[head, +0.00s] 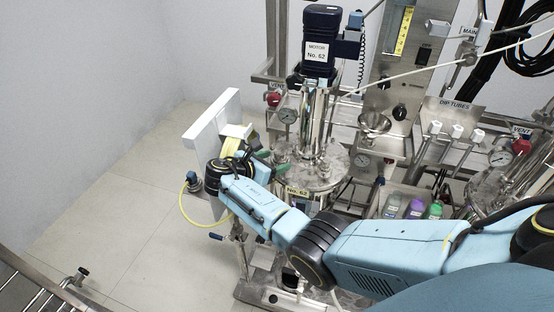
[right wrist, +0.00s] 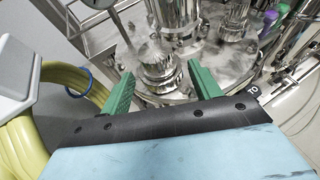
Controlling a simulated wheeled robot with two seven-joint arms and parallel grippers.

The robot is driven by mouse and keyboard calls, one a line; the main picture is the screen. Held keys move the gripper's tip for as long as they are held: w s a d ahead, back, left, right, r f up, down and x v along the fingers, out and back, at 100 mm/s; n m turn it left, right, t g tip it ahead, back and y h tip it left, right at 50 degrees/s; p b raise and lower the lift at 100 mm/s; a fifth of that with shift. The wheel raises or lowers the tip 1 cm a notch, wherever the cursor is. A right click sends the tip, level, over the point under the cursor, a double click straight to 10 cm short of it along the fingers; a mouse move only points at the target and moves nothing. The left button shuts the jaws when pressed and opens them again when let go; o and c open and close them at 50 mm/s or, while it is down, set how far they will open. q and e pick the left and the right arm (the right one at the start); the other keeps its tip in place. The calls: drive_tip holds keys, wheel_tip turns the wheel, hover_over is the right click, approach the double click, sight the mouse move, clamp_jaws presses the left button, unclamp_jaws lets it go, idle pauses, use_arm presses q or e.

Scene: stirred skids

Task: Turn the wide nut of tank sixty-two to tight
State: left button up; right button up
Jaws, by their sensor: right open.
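Tank sixty-two is the steel vessel with a round lid (head: 325,175) under a dark blue motor marked No. 62 (head: 320,40). My right gripper (head: 268,161) reaches over the left side of this lid. In the right wrist view, its green fingers (right wrist: 160,72) are spread apart. A wide, ridged steel nut (right wrist: 160,66) on the lid appears between the fingertips, with a visible gap on each side. How far the fingertips are above it I cannot tell. In the head view my gripper and arm hide the nut. My left gripper is not in view.
A steel panel and a tray of coloured-cap bottles (head: 413,209) are to the right.

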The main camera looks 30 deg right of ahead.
drive_tip(key=v, duration=1.1)
drive_tip(key=shift+s+a, duration=0.1)
